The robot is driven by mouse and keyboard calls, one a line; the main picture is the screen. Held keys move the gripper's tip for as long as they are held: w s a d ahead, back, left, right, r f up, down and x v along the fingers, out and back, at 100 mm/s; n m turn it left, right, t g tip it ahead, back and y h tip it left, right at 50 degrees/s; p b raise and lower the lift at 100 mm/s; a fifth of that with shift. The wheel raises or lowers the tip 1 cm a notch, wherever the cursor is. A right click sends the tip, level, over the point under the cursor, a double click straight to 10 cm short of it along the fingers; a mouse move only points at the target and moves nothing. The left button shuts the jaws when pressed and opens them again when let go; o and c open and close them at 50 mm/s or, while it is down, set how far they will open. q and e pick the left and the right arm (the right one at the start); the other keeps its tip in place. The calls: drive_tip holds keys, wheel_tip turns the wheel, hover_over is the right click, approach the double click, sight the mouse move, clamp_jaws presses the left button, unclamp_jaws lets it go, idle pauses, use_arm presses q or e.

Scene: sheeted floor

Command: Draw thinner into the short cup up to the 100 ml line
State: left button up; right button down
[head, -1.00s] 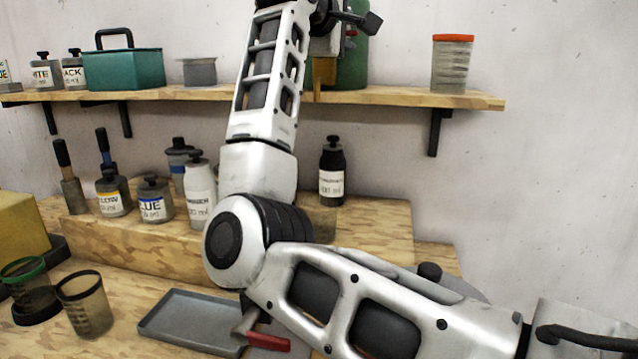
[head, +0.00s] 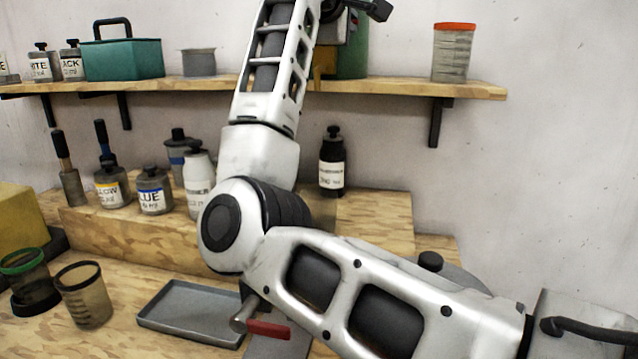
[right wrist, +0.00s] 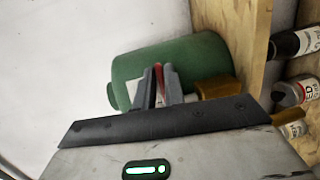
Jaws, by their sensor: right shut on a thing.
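A green drum (head: 352,50) with a brass-coloured tap (head: 319,68) stands on the wall shelf, partly behind my right arm. In the right wrist view the drum (right wrist: 190,65) lies across the middle, with the brass part (right wrist: 217,87) beside the fingers. My right gripper (right wrist: 160,88) is shut on a narrow red lever (right wrist: 159,75) in front of the drum. A translucent cup (head: 323,212) shows partly behind my arm on the raised step; its markings and level are hidden. My left gripper is out of view.
A black-rimmed cup (head: 84,296), a green-rimmed cup (head: 28,278) and a grey tray (head: 190,312) are on the bench. Paint bottles, including blue (head: 153,192), and a dark bottle (head: 332,165) stand on the step. An orange-lidded container (head: 453,55) is on the shelf.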

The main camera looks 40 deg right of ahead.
drive_tip(key=shift+d+n+t+y+b, duration=0.15)
drive_tip(key=shift+n+t+y+b, duration=0.4)
drive_tip(key=shift+t+b, duration=0.3)
drive_tip(key=shift+r+n+t, duration=0.25)
drive_tip(key=shift+n+t, duration=0.1)
drive_tip(key=shift+t, duration=0.1)
drive_tip(key=shift+m+g+h+p, duration=0.45)
drive_tip(key=shift+m+g+p, duration=0.15)
drive_tip(key=shift+g+p, duration=0.3)
